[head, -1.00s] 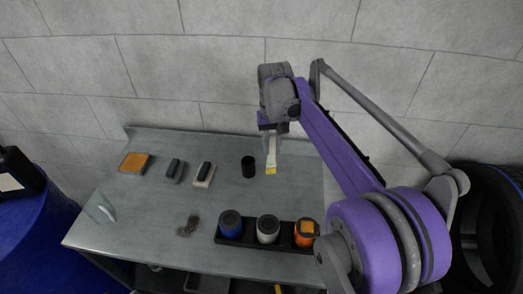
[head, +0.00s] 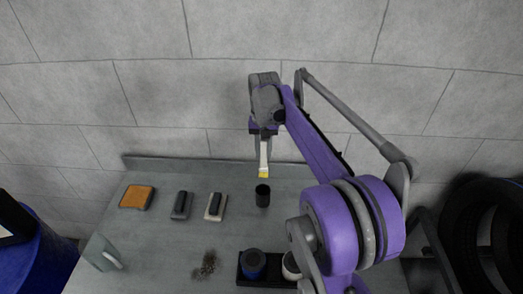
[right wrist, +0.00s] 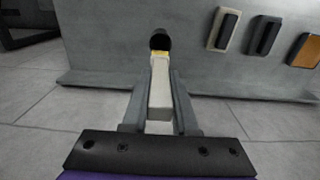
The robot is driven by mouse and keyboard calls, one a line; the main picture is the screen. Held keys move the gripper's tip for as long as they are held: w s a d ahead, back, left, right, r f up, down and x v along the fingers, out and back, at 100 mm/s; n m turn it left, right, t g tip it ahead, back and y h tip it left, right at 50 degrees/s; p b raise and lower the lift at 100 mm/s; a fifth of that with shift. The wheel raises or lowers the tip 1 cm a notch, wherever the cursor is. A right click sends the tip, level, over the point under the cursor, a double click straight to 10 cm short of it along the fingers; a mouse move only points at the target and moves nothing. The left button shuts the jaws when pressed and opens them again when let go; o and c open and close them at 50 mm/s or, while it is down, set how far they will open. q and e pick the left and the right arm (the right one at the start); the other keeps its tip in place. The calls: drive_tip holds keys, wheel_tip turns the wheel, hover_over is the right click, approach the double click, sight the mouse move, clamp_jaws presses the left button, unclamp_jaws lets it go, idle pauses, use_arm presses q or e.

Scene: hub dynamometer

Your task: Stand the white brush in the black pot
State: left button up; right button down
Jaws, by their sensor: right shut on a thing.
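The white brush (head: 263,158) hangs bristles down from my right gripper (head: 263,147), which is shut on its handle. Its yellow bristle end points down toward the black pot (head: 262,196), which stands upright on the grey bench. In the head view the bristles show just above the pot's rim, with a small gap. In the right wrist view the brush (right wrist: 160,90) lies between the fingers (right wrist: 159,105), and its yellow end overlaps the edge of the pot (right wrist: 160,39). The exact height over the pot is hard to tell. My left gripper is not in view.
On the bench (head: 150,240), left of the pot, are two dark-topped blocks (head: 181,205) (head: 215,207) and an orange pad (head: 137,197). A black rack with a blue-topped jar (head: 253,262) and a white jar (head: 291,266) is in front. Dark debris (head: 206,265) lies nearby.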

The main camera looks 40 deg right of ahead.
sight(263, 167)
drive_tip(key=shift+f+b, duration=1)
drive_tip(key=shift+f, duration=1.45)
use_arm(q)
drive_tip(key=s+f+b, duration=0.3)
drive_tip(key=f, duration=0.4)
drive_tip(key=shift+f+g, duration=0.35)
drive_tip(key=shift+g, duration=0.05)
use_arm(e)
drive_tip(key=shift+f, duration=3.25)
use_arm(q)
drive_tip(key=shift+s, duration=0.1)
use_arm(e)
drive_tip(key=c, duration=0.6)
unclamp_jaws()
drive_tip(key=shift+r, duration=0.1)
wheel_tip(263, 167, up, 11)
drive_tip(key=shift+a+f+p, duration=0.1)
drive_tip(key=shift+f+p, duration=0.05)
drive_tip(key=shift+p, duration=0.15)
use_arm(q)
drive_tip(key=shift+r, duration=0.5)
use_arm(e)
drive_tip(key=shift+s+f, duration=0.1)
